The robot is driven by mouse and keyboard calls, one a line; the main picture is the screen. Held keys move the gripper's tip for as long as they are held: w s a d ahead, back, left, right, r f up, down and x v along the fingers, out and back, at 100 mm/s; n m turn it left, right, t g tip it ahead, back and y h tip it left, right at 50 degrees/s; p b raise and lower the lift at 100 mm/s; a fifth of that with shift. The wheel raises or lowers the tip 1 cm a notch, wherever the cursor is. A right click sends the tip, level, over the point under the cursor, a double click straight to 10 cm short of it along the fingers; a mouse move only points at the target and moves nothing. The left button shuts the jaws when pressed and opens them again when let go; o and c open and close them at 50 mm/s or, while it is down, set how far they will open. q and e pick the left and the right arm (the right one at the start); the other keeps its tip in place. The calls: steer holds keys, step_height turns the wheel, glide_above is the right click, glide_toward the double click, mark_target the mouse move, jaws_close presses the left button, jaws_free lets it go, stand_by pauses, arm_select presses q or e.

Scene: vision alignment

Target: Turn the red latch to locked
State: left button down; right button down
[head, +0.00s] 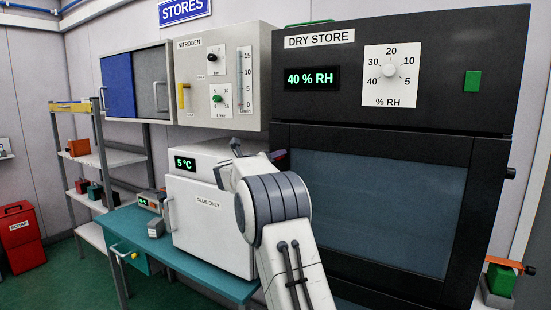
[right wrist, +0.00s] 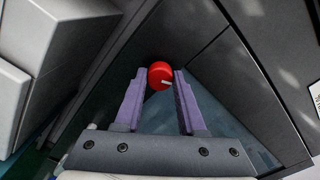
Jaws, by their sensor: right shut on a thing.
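The red latch (right wrist: 160,75) is a round red knob with a white mark, at the edge of the dark cabinet door in the right wrist view. In the head view a small red part of it (head: 277,155) shows just beyond my wrist, at the left edge of the DRY STORE door (head: 380,205). My right gripper (right wrist: 161,78) has its two purple fingers on either side of the knob, shut on it. The white mark points to the right in the wrist view. In the head view my right arm hides the fingertips. My left gripper is not in view.
The white GLUE ONLY fridge (head: 205,210) stands close left of my right arm on a teal bench (head: 135,225). The NITROGEN panel (head: 215,75) is above it. A shelf rack (head: 90,150) and a red SCRAP bin (head: 20,240) are farther left.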

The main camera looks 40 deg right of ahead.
steer(key=shift+n+p, duration=2.45)
steer(key=shift+n, duration=3.85)
steer(key=c, duration=0.5)
jaws_free()
steer(key=shift+a, duration=0.1)
